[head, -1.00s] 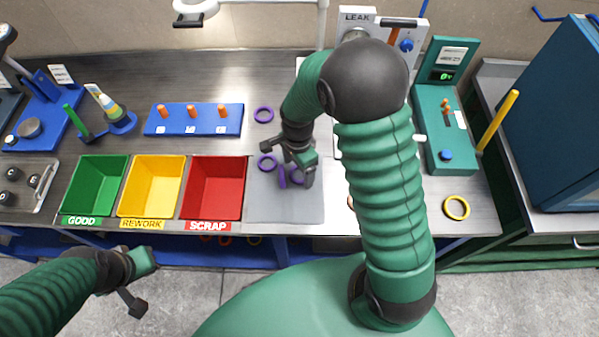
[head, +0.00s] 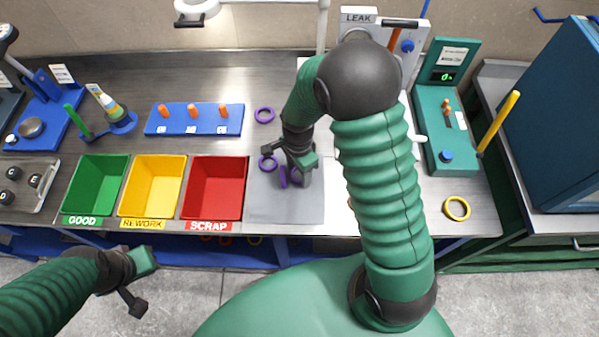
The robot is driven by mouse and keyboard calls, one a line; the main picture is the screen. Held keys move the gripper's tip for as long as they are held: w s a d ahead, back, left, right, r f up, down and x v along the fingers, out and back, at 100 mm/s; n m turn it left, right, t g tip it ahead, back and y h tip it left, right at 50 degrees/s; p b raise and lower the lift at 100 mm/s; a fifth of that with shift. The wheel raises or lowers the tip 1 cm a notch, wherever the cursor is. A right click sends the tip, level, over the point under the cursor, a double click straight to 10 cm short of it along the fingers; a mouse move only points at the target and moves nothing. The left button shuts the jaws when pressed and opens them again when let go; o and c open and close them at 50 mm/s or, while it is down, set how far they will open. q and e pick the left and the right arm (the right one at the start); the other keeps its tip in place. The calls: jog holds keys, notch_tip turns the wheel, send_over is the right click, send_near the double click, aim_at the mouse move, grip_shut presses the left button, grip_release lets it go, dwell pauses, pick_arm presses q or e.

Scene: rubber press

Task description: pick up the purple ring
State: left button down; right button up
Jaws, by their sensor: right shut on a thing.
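My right gripper (head: 290,172) is over the grey mat (head: 286,206), pointing down. It is shut on a purple ring (head: 283,178), which is partly hidden by the fingers. I cannot tell whether this ring still touches the mat. A second purple ring (head: 268,163) lies at the mat's upper left, close beside the gripper. A third purple ring (head: 264,115) lies on the steel bench behind the mat. My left gripper (head: 142,283) is open and empty, low at the left in front of the bench.
Green (head: 96,185), yellow (head: 152,186) and red (head: 215,188) bins stand left of the mat. A blue peg board (head: 194,120) is behind them. A yellow ring (head: 456,208) lies at the right, near a teal fixture (head: 433,130). My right arm hides part of the bench.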

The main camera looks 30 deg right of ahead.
jog(key=shift+s+a+r+b, duration=0.1)
jog(key=shift+s+r+b, duration=0.05)
jog(key=shift+r, duration=0.75)
jog(key=shift+s+a+r+b, duration=0.1)
jog(key=shift+s+r+b, duration=0.05)
jog(key=shift+r, duration=0.7)
jog(key=s+a, duration=0.2)
jog(key=s, duration=0.2)
jog(key=s+a+r+b, duration=0.1)
jog(key=s+a, duration=0.2)
jog(key=s, duration=0.2)
jog(key=s+a, duration=0.2)
jog(key=s, duration=0.2)
jog(key=shift+s+a+r+b, duration=0.15)
jog(key=shift+s+r+b, duration=0.1)
jog(key=shift+s+b, duration=0.1)
jog(key=shift+w, duration=0.15)
